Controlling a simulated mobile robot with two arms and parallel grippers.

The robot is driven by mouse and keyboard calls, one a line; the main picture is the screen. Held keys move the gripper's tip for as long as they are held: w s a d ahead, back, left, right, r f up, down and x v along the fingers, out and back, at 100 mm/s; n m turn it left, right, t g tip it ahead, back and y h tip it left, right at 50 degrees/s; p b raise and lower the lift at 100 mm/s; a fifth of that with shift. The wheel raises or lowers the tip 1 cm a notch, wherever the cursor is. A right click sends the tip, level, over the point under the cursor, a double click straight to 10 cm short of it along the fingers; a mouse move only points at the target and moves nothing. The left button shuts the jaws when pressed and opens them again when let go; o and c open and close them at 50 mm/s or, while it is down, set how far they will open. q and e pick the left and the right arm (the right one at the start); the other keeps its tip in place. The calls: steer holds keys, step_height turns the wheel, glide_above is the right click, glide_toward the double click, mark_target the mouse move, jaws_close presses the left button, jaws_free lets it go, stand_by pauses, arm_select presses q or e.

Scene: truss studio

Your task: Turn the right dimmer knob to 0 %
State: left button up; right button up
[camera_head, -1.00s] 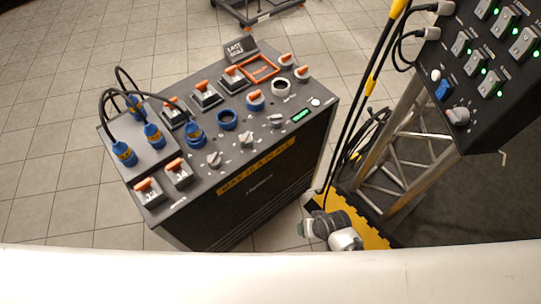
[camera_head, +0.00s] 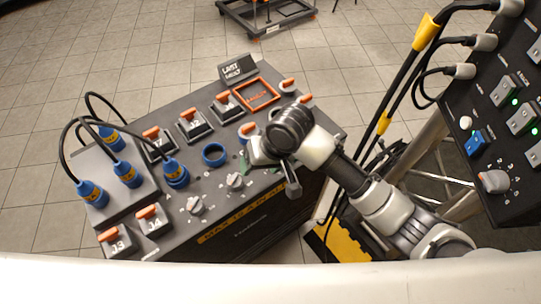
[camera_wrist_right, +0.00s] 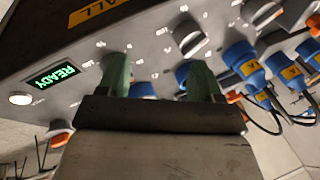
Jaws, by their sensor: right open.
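The dimmer knobs are grey pointer knobs in a row along the console's front. The left knob (camera_head: 195,205) and middle knob (camera_head: 235,181) show in the head view. The right knob is hidden behind my right gripper (camera_head: 245,163) and arm. In the right wrist view my right gripper (camera_wrist_right: 160,80) is open, its two green fingers apart and above the panel with nothing held. One grey knob (camera_wrist_right: 188,38) shows beyond the right-hand finger and another (camera_wrist_right: 262,11) at the top right. My left gripper is not in view.
The green READY display (camera_wrist_right: 65,75) and a white button (camera_wrist_right: 20,99) lie beside the fingers. Blue plugs with cables (camera_head: 127,173) stand at the console's left. A blue ring socket (camera_head: 214,154) is near the gripper. A second panel (camera_head: 515,130) stands at right.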

steer(key=w+r+h, duration=0.1)
steer(key=r, duration=0.1)
steer(key=w+d+r+m+h, duration=0.1)
steer(key=w, duration=0.1)
steer(key=w+d+r+h, duration=0.1)
steer(key=w+r+h, duration=0.1)
steer(key=shift+r+m+g, duration=0.3)
steer(key=shift+r+m, duration=0.05)
steer(key=shift+m, duration=0.05)
steer(key=shift+w+d+f, duration=0.15)
steer(key=shift+d+f, duration=0.05)
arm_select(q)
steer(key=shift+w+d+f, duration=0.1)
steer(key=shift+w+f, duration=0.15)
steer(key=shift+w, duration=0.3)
arm_select(e)
step_height(320, 180, down, 10)
steer(key=shift+c, duration=0.3)
